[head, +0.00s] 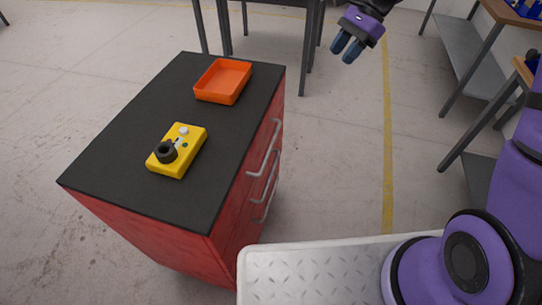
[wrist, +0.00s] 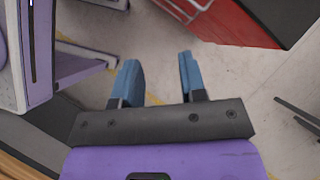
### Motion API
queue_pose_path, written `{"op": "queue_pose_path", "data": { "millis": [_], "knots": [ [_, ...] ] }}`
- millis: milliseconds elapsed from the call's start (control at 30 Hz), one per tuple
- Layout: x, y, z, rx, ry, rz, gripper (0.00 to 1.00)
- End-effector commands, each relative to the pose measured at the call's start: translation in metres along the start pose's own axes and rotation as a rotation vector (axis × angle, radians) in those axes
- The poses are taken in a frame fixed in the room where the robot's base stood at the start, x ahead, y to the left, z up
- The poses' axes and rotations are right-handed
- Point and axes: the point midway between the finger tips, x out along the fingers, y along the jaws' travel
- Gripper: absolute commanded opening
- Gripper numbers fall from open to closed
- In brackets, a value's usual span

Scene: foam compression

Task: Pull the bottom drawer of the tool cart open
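The red tool cart (head: 155,238) stands left of centre in the head view, with a black top. Several silver bar handles are stacked on its right-hand face; the lowest visible handle (head: 265,204) marks the bottom drawer, which looks closed. My gripper (head: 347,47) is in the air to the right of the cart's far end, apart from it. Its blue fingers are spread with nothing between them, as the wrist view shows (wrist: 160,76). In the wrist view part of the red cart (wrist: 238,22) shows at the top right, beyond the fingers.
An orange tray (head: 223,82) and a yellow box with a black knob (head: 177,150) sit on the cart top. A dark-legged table (head: 270,45) stands behind the cart. Workbenches (head: 490,55) line the right. Open floor (head: 345,150) lies right of the handles.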

Motion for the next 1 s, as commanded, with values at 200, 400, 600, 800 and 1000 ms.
{"op": "queue_pose_path", "data": {
  "millis": [200,400,600,800,1000],
  "knots": [
    [0.061,-0.035,-0.046,0.235,-0.136,0.034,0.39],
    [0.122,-0.058,-0.085,0.453,-0.255,0.071,0.39],
    [0.189,-0.07,-0.125,0.676,-0.37,0.117,0.39],
    [0.262,-0.071,-0.163,0.902,-0.48,0.171,0.39],
    [0.339,-0.061,-0.197,1.131,-0.586,0.233,0.39]
  ]
}}
